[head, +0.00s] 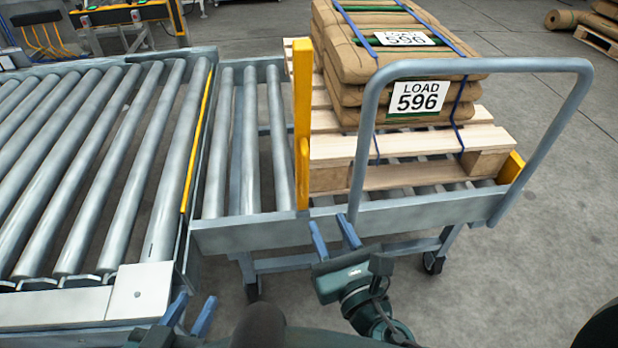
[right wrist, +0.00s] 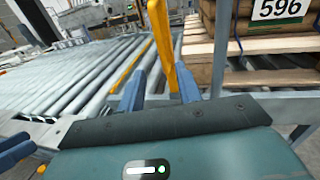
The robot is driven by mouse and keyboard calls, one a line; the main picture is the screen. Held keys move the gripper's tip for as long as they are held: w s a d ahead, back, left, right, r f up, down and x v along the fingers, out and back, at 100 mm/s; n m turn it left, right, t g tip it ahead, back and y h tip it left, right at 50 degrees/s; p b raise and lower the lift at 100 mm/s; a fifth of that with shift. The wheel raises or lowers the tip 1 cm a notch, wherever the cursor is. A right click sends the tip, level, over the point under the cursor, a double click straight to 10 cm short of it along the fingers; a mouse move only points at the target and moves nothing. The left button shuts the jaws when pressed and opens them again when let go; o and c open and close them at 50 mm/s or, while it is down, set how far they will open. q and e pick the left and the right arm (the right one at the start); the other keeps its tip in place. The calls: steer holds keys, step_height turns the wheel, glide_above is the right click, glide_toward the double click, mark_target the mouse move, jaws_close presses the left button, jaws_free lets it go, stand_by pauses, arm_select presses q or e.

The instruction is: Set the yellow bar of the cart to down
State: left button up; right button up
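The yellow bar (head: 302,125) stands upright at the left end of the load on the grey roller cart (head: 400,212). It also stands upright in the right wrist view (right wrist: 163,40). My right gripper (head: 335,236) is open and empty, in front of the cart's near rail and a little right of and below the bar. In the right wrist view its blue fingers (right wrist: 158,92) are apart, with the bar beyond and between them. My left gripper (head: 189,314) is low at the near end of the conveyor, its fingers apart and empty.
A wooden pallet (head: 335,150) with brown sacks labelled LOAD 596 (head: 350,62) rests on the cart. The cart's tube handle (head: 470,66) arches at the right. A roller conveyor (head: 90,150) with a yellow edge strip adjoins on the left.

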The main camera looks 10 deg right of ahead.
mark_target(307, 180)
steer(key=w, duration=0.3)
steer(key=w+a, duration=0.1)
steer(key=w, duration=0.3)
steer(key=w+a, duration=0.1)
steer(key=w, duration=0.3)
steer(key=shift+w+a, duration=0.1)
steer(key=shift+w, duration=0.05)
jaws_close()
